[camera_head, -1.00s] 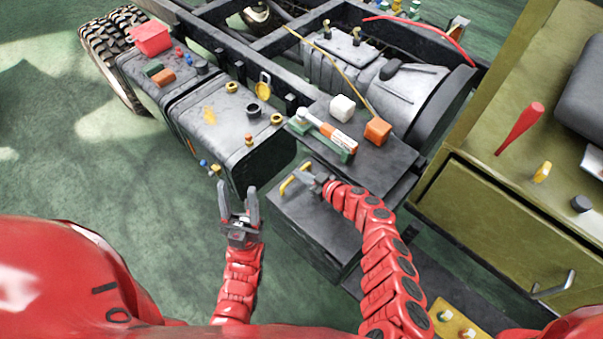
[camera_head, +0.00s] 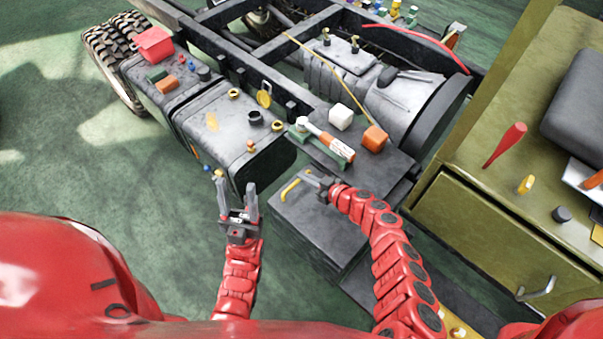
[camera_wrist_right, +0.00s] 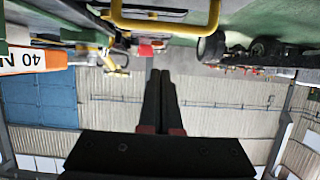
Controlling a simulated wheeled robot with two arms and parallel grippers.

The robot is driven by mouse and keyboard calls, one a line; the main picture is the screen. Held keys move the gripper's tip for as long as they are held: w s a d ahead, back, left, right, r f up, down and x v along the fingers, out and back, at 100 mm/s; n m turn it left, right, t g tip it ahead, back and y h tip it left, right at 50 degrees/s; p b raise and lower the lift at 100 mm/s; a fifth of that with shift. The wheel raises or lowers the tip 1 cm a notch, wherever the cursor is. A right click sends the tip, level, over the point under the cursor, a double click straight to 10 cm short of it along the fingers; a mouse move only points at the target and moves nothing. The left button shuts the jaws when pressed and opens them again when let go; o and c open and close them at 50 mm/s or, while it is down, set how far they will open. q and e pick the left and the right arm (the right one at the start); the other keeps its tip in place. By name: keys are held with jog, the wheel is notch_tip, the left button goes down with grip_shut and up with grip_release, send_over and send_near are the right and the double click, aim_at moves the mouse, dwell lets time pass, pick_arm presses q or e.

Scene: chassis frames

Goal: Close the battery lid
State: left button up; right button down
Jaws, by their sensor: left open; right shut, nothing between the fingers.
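The battery lid (camera_head: 318,228) is a dark grey panel with a yellow handle (camera_head: 288,189), below the shelf beside the tank. Whether a gap remains under it cannot be told. My right gripper (camera_head: 308,180) is shut and empty, just right of the handle in the head view. In the right wrist view its fingers (camera_wrist_right: 160,76) are together, and the yellow handle (camera_wrist_right: 165,26) shows above and apart from them in the picture. My left gripper (camera_head: 237,196) is open and empty over the floor, left of the lid.
The shelf above the lid holds an orange-and-white tool (camera_head: 330,143), a white cube (camera_head: 341,116) and an orange cube (camera_head: 374,138). A grey tank (camera_head: 230,130) stands to the left. An olive cabinet (camera_head: 480,215) stands close on the right. Green floor lies open at left.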

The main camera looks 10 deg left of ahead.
jog(key=r+v, duration=0.1)
jog(key=v, duration=0.7)
jog(key=shift+a+r, duration=0.2)
jog(key=shift+r, duration=0.2)
